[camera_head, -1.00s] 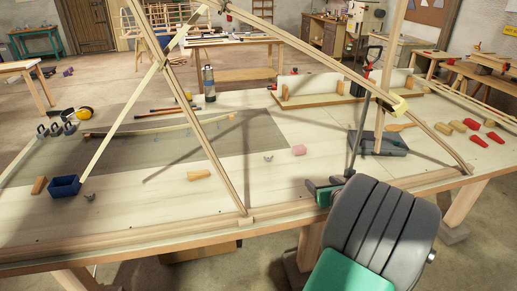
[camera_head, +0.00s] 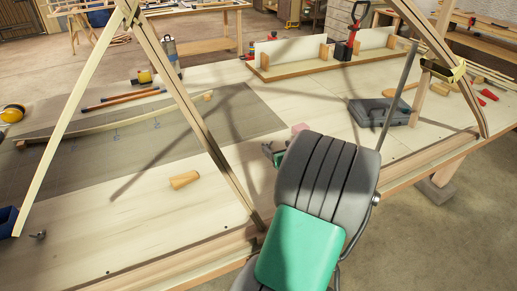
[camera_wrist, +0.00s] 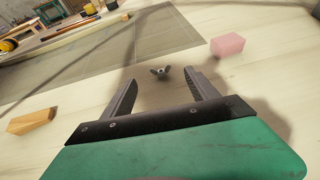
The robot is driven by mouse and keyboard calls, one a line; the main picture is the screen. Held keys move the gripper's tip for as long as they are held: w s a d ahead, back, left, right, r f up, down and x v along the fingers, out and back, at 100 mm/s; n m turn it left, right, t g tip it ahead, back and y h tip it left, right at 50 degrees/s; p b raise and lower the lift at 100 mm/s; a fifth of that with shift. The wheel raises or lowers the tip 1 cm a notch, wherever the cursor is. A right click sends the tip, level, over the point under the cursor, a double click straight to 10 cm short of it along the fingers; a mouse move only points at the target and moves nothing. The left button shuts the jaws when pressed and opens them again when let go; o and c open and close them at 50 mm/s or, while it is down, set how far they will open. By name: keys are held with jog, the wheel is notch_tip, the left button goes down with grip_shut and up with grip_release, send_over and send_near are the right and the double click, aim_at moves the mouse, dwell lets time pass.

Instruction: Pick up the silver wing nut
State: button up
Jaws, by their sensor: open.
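A small grey metal wing nut (camera_wrist: 160,72) lies on the pale bench top in the wrist view, just beyond and roughly midway between my fingertips. My gripper (camera_wrist: 160,78) is open and empty, with one finger on each side of the nut's line. A second wing nut (camera_head: 38,235) lies at the far left in the head view, beside a blue bin (camera_head: 8,221).
A pink block (camera_wrist: 228,45) lies right of the nut; a wooden block (camera_wrist: 31,121) lies left. Wooden laths (camera_head: 187,95) rise over the bench as a frame near my arm. A dark case (camera_head: 380,112) sits further right. Bench around the nut is clear.

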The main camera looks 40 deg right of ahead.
aim_at(269, 144)
jog(key=shift+w+f+b, duration=0.3)
jog(key=shift+w+f, duration=0.35)
jog(key=shift+f, duration=0.15)
jog(key=x, duration=0.7)
jog(key=shift+w+d+f+p, duration=0.15)
jog(key=shift+d+p, duration=0.05)
jog(key=shift+p, duration=0.1)
jog(key=shift+c, duration=0.2)
jog(key=c, duration=1.4)
